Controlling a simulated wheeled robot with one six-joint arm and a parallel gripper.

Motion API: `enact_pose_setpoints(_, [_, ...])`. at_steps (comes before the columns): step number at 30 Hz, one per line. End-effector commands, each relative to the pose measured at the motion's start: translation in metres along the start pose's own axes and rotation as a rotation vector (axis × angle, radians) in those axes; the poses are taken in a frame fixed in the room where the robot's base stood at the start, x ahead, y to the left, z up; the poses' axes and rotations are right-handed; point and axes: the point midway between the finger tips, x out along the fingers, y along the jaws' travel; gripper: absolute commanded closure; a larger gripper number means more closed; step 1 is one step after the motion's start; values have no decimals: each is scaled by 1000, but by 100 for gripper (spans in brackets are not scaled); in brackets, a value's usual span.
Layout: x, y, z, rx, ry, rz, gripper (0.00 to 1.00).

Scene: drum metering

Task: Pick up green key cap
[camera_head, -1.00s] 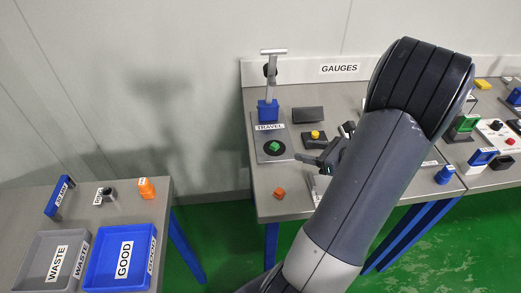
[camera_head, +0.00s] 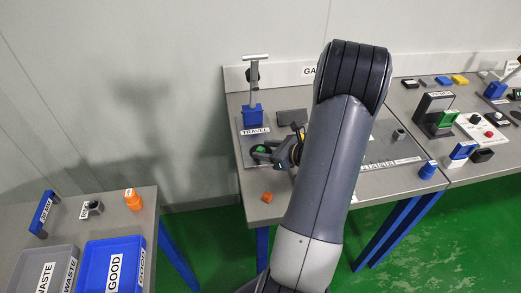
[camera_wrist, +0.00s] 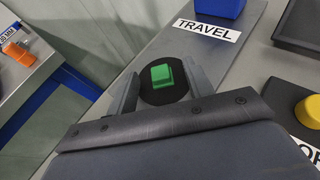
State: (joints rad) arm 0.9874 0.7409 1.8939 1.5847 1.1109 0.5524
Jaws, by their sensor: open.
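The green key cap (camera_wrist: 162,75) sits on a round black pad on the grey travel gauge plate. In the head view the green key cap (camera_head: 261,149) shows small between my fingers. My gripper (camera_head: 264,153) is at the pad, in front of the blue travel gauge post (camera_head: 253,116). In the wrist view my gripper (camera_wrist: 160,84) is open, one finger on each side of the cap. I see room between the fingers and the cap. Whether the fingertips touch the pad, I cannot tell.
A yellow button (camera_wrist: 309,109) on a dark base lies close to the right of my gripper. An orange piece (camera_head: 266,197) lies near the table's front edge. A blue GOOD tray (camera_head: 112,266) and a grey WASTE tray (camera_head: 44,262) stand on the left table.

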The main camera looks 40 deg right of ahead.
Motion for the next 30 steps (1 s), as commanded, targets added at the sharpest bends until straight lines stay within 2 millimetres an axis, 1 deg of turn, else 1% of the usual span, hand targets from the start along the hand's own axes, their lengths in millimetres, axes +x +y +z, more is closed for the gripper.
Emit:
enact_pose_setpoints(7, [1, 0, 0, 0, 0, -1, 52])
enact_pose_setpoints(24, [1, 0, 0, 1, 1, -1, 98])
enact_pose_setpoints(26, [1, 0, 0, 1, 1, -1, 100])
enact_pose_setpoints(30, [1, 0, 0, 0, 1, 0, 100])
